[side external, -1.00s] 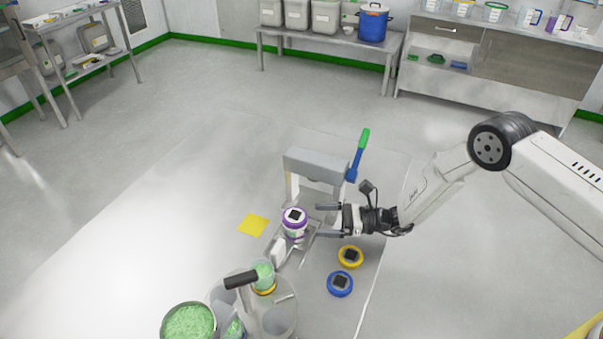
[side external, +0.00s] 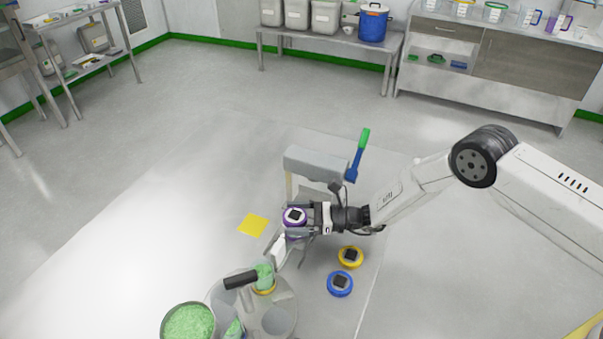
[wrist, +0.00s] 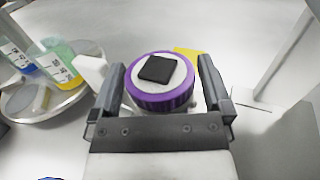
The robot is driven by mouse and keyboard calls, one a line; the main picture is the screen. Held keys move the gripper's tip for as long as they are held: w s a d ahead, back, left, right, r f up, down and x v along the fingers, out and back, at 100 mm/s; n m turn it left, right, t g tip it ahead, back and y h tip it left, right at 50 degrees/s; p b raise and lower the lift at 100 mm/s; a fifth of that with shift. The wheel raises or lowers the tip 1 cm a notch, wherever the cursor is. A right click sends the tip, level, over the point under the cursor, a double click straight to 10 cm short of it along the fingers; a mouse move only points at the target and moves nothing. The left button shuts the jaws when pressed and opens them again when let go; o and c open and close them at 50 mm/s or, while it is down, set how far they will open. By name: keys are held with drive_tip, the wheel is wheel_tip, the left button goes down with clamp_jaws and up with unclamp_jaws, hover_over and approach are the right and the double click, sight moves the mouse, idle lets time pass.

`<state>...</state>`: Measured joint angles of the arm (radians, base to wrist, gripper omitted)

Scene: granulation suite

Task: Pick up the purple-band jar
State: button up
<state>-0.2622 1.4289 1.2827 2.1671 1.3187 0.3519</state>
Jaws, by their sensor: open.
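The purple-band jar (side external: 294,216) stands upright below the grey frame with the blue and green lever. Its white lid carries a black square, seen from above in the wrist view (wrist: 160,84). My gripper (side external: 296,218) is at the jar, reaching in from the right. In the wrist view my gripper (wrist: 160,92) is open, with one finger on each side of the purple lid. A small gap shows beside the right finger; the left finger is very close to the lid. The jar's lower body is mostly hidden by the gripper and lid.
The grey frame (side external: 318,165) with its lever (side external: 358,156) stands just behind. A round tray (side external: 280,318) with containers, a bowl of green granules (side external: 188,323) and a yellow square (side external: 253,225) are nearby.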

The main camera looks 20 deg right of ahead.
drive_tip(key=shift+a, duration=0.15)
idle(0.3)
drive_tip(key=c, duration=1.1)
drive_tip(key=shift+c, duration=0.2)
drive_tip(key=shift+r, duration=0.25)
drive_tip(key=shift+w+r, duration=0.1)
drive_tip(key=shift+r, duration=0.75)
drive_tip(key=s+d+r, duration=0.3)
drive_tip(key=s+r, duration=0.2)
drive_tip(key=s, duration=0.1)
drive_tip(key=s+d+r, duration=0.2)
drive_tip(key=s+r, duration=0.4)
drive_tip(key=s, duration=0.1)
drive_tip(key=shift+d, duration=0.4)
drive_tip(key=shift+f, duration=0.1)
